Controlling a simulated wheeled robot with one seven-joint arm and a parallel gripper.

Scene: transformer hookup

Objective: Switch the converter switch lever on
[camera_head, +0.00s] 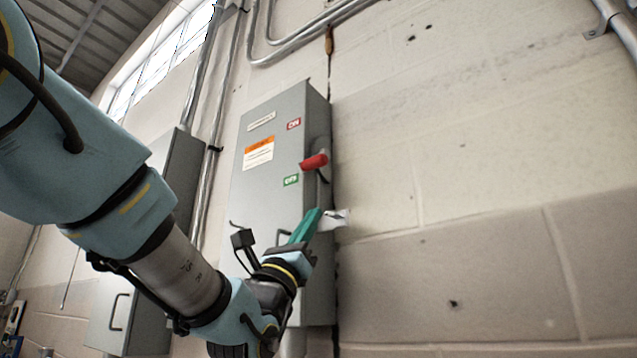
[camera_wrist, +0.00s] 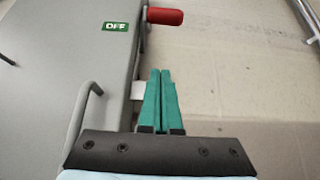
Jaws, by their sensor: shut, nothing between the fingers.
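The converter switch is a grey wall box (camera_head: 262,215) with a lever on its right side that ends in a red handle (camera_head: 313,162). The handle sits between the red ON label (camera_head: 293,124) and the green OFF label (camera_head: 291,181), closer to OFF. The red handle (camera_wrist: 165,16) is also at the top of the wrist view, right of the OFF label (camera_wrist: 115,26). My gripper (camera_head: 316,211) has green fingers, shut and empty, below the handle. In the wrist view the fingertips (camera_wrist: 160,72) point up toward the handle and are apart from it.
A grey door handle (camera_wrist: 82,115) sticks out from the box front, left of my fingers. A second grey box (camera_head: 165,200) stands to the left. Conduits (camera_head: 300,38) run along the wall above. The block wall (camera_head: 450,220) on the right is clear.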

